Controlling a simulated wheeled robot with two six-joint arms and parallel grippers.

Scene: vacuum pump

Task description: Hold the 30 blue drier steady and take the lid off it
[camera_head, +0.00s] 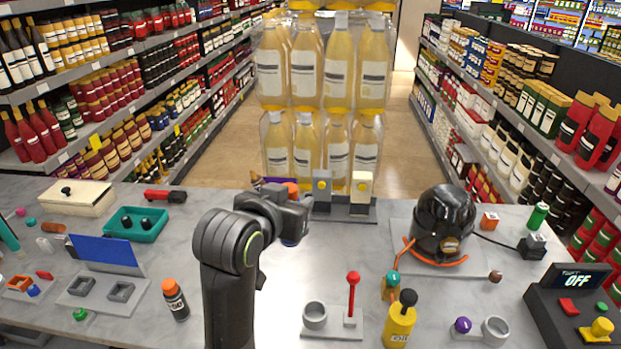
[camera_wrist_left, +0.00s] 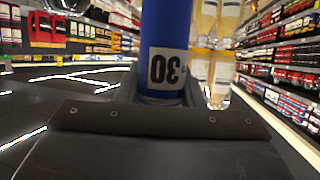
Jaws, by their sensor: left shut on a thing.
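The 30 blue drier is a blue cylinder with a white label reading 30; it stands between my left fingers in the left wrist view (camera_wrist_left: 166,30). My right gripper is not in view.
A dark bottle with an orange cap (camera_head: 175,299) stands left of my arm. A stand with a red-knobbed rod (camera_head: 352,300), a yellow bottle (camera_head: 399,325) and a dark pump (camera_head: 442,222) stand to the right. A control box (camera_head: 575,305) reads OFF.

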